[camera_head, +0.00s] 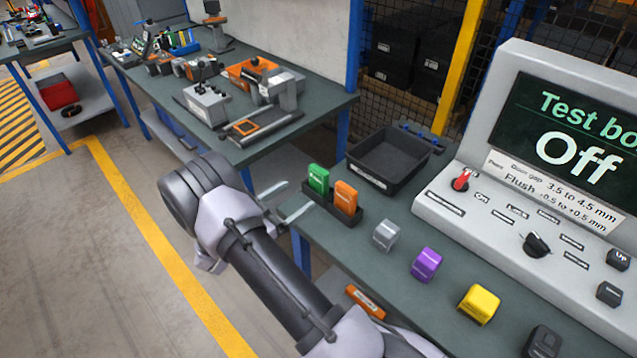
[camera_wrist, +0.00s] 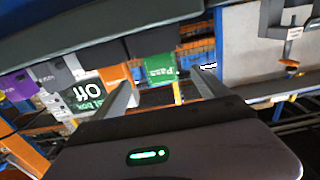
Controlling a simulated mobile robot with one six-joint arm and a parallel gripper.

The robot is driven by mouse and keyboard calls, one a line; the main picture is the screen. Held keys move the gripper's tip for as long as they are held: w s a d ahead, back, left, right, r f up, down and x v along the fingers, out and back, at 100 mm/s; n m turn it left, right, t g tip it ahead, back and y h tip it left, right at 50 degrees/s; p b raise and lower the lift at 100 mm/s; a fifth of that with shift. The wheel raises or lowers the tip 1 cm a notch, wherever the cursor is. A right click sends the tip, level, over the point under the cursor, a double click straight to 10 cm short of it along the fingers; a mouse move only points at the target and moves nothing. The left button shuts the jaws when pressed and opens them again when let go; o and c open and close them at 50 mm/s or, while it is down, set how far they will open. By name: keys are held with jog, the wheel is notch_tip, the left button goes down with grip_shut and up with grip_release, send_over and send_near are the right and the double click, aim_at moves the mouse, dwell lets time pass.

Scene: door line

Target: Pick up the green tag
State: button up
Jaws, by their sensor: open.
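The green tag (camera_head: 318,180) stands upright in a small dark holder (camera_head: 332,203) near the left end of the bench, beside an orange tag (camera_head: 346,197). My gripper (camera_head: 301,194) is open and empty, just left of the holder, with its fingers pointing toward the tags. In the wrist view, the green tag (camera_wrist: 160,68), marked "Pass" and upside down, lies between the open fingers of my gripper (camera_wrist: 163,80), seemingly just past the tips. The orange tag (camera_wrist: 118,74) is by the left finger. No contact is visible.
A black tray (camera_head: 390,162) sits behind the tags. Grey (camera_head: 386,236), purple (camera_head: 426,265) and yellow (camera_head: 480,304) blocks stand along the bench to the right. A test box console (camera_head: 530,150) reading "Off" rises at the back right. The floor at left is clear.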

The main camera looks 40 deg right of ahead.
aim_at(316, 181)
jog(key=d, duration=0.3)
jog(key=d+b, duration=0.1)
jog(key=d, duration=0.2)
jog(key=d+b, duration=0.1)
jog(key=d, duration=0.2)
jog(key=shift+w+d+r, duration=0.2)
jog(key=shift+w+d, duration=0.05)
jog(key=shift+w+d+r, duration=0.1)
jog(key=shift+w+d, duration=0.05)
jog(key=shift+d, duration=0.2)
jog(key=c, duration=1.6)
